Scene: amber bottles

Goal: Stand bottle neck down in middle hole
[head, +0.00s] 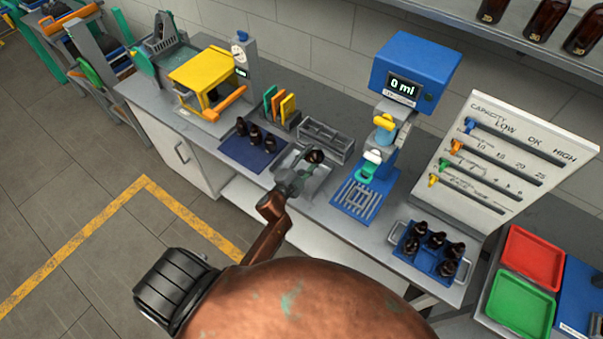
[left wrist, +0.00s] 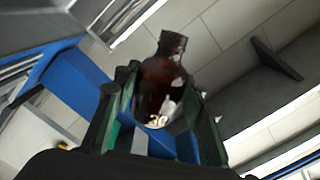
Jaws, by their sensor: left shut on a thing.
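My left gripper (head: 303,172) is shut on a dark amber bottle (head: 315,156) over the bench, beside a pale metal tray (head: 284,165). In the left wrist view the bottle (left wrist: 166,72) sits between the green fingers of the gripper (left wrist: 160,115), with its neck pointing away from the palm and a "30" label near the palm. A grey rack with open compartments (head: 327,141) stands just behind the gripper. I cannot make out a middle hole. My right gripper is not in view.
A blue dispenser reading "0 ml" (head: 405,75) stands to the right. A blue tray of bottles (head: 432,250) is near the bench's right end. Coloured upright plates (head: 279,105) stand behind.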

